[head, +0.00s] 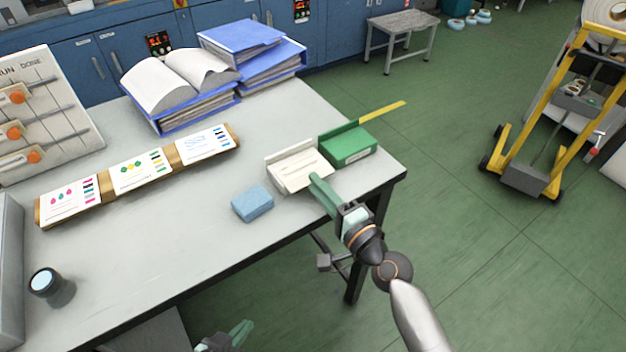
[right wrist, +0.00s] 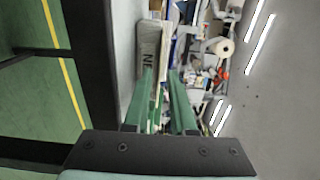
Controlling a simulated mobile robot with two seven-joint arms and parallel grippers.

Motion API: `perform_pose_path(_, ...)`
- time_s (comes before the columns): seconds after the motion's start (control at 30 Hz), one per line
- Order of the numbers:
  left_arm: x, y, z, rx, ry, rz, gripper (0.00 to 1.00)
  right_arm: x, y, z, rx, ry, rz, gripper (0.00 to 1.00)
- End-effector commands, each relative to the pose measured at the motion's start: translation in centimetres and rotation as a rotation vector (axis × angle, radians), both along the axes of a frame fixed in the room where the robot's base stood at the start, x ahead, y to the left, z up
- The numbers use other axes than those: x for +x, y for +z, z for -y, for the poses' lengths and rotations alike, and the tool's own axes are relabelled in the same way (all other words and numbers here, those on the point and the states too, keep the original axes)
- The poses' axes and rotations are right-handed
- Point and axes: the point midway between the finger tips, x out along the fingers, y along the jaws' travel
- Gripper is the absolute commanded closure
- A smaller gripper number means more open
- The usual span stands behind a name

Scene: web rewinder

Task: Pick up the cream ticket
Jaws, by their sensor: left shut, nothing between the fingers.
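A cream, pale ticket (head: 305,168) appears to lie in the cream tray (head: 284,186) near the table's right end; I cannot clearly separate the two. My right gripper (head: 318,184) reaches in from the front right, its fingertips at the tray's near right corner. In the right wrist view its two green fingers (right wrist: 160,90) stand a little apart, with a cluttered background and a pale strip between them. My left gripper (head: 241,330) is low at the bottom edge, below the table's front edge, shut and empty.
A green box (head: 348,147) stands right behind the tray, with a yellow strip (head: 383,112) beyond it. A blue block (head: 252,203) lies left of the tray. Sample cards (head: 140,171) on a wooden strip, binders (head: 250,50) and a dark cylinder (head: 45,283) are also on the table.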

Motion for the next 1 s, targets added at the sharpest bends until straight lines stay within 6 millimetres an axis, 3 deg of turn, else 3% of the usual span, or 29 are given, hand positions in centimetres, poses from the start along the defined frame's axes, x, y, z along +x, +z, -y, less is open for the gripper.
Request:
perform_pose_path(0.5,-0.12,-0.17,0.20,-0.001,-0.005,-0.006,1.00,1.03,0.00,-0.76,0.000,0.000,0.000,0.77)
perform_pose_path(0.9,-0.03,-0.02,0.26,-0.003,-0.005,-0.001,1.00,1.00,-0.02,-0.73,0.000,0.000,0.000,0.99)
perform_pose_path(1.0,-0.02,0.00,0.26,-0.003,-0.005,0.000,1.00,1.00,-0.02,-0.73,0.000,0.000,0.000,1.00)
